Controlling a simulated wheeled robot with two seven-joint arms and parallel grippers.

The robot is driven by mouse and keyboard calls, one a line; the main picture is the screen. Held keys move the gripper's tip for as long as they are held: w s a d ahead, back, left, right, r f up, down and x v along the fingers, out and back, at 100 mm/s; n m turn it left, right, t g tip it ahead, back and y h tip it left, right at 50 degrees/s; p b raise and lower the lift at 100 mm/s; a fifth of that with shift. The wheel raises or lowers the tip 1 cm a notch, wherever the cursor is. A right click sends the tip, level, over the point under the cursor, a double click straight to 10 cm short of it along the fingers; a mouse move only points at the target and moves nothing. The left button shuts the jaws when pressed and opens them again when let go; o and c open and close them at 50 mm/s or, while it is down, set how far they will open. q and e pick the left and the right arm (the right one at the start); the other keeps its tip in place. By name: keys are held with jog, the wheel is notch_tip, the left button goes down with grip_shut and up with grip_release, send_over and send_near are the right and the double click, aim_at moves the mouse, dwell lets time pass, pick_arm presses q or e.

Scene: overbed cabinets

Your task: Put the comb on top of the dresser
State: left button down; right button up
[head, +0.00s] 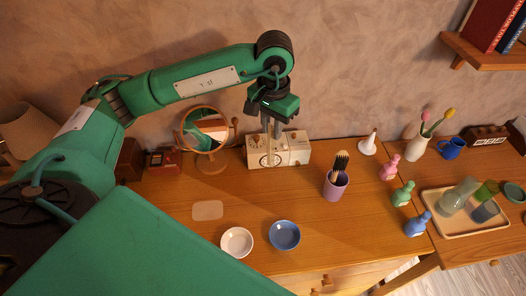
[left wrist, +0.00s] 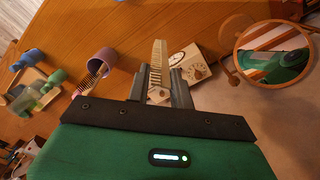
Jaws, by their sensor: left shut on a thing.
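My left gripper (head: 270,136) is shut on the comb, above the back of the wooden dresser top (head: 265,205). The pale comb (left wrist: 157,60) shows in the left wrist view, standing out between the two grey fingers (left wrist: 160,84) with its teeth along one side. In the head view the comb hangs down, roughly upright, in front of the white radio clock (head: 292,150). I cannot tell whether its lower end touches the dresser. My right gripper is in neither view.
A round mirror (head: 204,137) and red box (head: 163,161) stand to the left. A purple cup with a brush (head: 335,187) stands to the right. A white bowl (head: 237,242), blue bowl (head: 284,235) and beige pad (head: 207,210) lie in front. Clear wood lies between them.

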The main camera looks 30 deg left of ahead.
pick_arm(q)
jog(key=p, duration=0.3)
send_near(271, 166)
notch_tip(271, 166, down, 5)
jog(key=shift+a+f, duration=0.1)
notch_tip(271, 166, down, 4)
jog(key=shift+f+p, duration=0.2)
jog(key=shift+p, duration=0.6)
jog(key=shift+f, duration=0.25)
jog(key=shift+w+f+b, duration=0.1)
jog(key=shift+f+b, duration=0.1)
jog(key=shift+b, duration=0.2)
jog(key=c, duration=1.4)
grip_release()
jog(key=shift+r, duration=0.1)
jog(key=shift+o, duration=0.8)
